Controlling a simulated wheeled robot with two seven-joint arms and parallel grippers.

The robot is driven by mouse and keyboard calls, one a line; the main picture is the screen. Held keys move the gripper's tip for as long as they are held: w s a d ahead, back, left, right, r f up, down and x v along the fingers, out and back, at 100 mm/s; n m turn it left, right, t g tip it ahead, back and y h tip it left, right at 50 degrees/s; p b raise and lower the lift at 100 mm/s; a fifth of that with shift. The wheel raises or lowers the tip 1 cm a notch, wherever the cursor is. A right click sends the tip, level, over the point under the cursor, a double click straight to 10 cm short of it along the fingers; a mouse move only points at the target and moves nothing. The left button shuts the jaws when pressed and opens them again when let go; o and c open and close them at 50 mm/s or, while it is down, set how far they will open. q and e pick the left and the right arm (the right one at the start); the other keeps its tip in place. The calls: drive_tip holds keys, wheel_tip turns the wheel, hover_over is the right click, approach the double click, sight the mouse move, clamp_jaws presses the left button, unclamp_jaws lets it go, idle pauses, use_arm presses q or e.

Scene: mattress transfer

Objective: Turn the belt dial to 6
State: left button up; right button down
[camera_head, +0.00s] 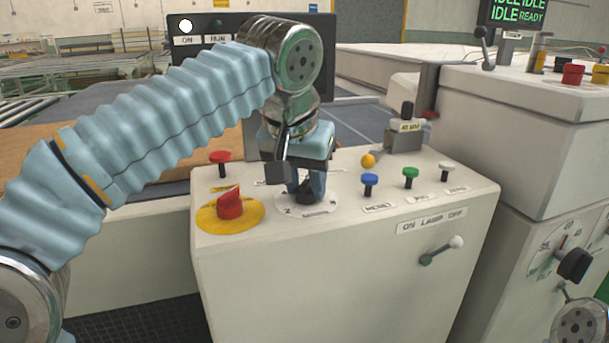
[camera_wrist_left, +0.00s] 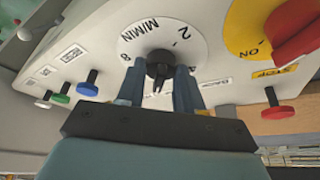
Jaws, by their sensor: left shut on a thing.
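The belt dial (camera_head: 318,210) is a white round plate with a black knob on top of the white console. My left gripper (camera_head: 306,186) reaches down onto it from above and is shut on the knob. In the left wrist view the two blue fingers (camera_wrist_left: 162,88) sit either side of the black knob (camera_wrist_left: 158,66). There the dial plate (camera_wrist_left: 185,50) shows M/MIN, a 2 and an 8; the fingers cover part of the scale, and I cannot tell the setting. My right gripper is not in view.
A red switch (camera_head: 230,206) on a yellow plate stands left of the dial. A red button (camera_head: 220,158) is behind it. Blue (camera_head: 370,184), green (camera_head: 410,176) and white (camera_head: 447,170) buttons stand to the right. A lamp lever (camera_head: 440,250) sticks out of the front.

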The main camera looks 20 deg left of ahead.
use_arm(q)
drive_tip(key=o, duration=1)
drive_tip(key=p+v, duration=0.2)
drive_tip(key=v, duration=1.1)
drive_tip(key=shift+s+r, duration=0.2)
drive_tip(key=shift+r, duration=0.2)
drive_tip(key=shift+a, duration=0.1)
